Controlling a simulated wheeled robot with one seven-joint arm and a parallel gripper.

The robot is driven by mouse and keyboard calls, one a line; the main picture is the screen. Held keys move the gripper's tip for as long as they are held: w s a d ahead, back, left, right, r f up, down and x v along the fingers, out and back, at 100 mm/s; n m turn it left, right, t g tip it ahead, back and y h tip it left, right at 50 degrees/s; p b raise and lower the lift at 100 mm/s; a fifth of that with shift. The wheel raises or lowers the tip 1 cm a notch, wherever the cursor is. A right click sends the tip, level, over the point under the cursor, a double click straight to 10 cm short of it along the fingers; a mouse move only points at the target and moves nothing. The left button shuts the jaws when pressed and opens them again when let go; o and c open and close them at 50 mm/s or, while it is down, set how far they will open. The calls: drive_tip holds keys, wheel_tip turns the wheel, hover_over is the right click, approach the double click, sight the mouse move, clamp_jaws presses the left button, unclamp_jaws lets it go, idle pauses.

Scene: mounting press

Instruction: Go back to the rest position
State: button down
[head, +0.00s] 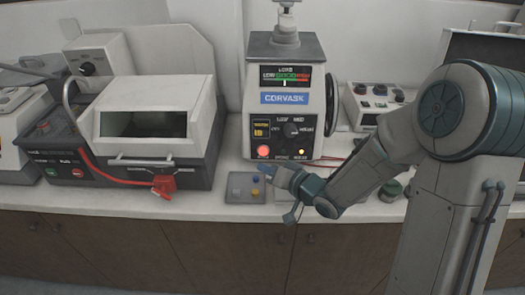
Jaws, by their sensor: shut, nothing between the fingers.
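My gripper (266,170) is shut and empty. It is low in front of the mounting press (290,75), just above the counter, at the right side of a small grey tray (236,196) with small coloured pieces on it. My arm reaches in from the right with its elbow high. The press is white with a CORVASK label, a load gauge, a dark knob, a lit red button (263,150) and a small yellow lamp. Whether the gripper touches anything cannot be told.
A white cutting machine (150,120) with a dark window and a red clamp (164,186) stands on the left. A small control box (372,103) stands right of the press, behind my arm. A green round object (390,188) is near my forearm. The counter's front edge (110,212) is clear.

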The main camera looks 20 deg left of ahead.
drive_tip(key=shift+s, duration=0.25)
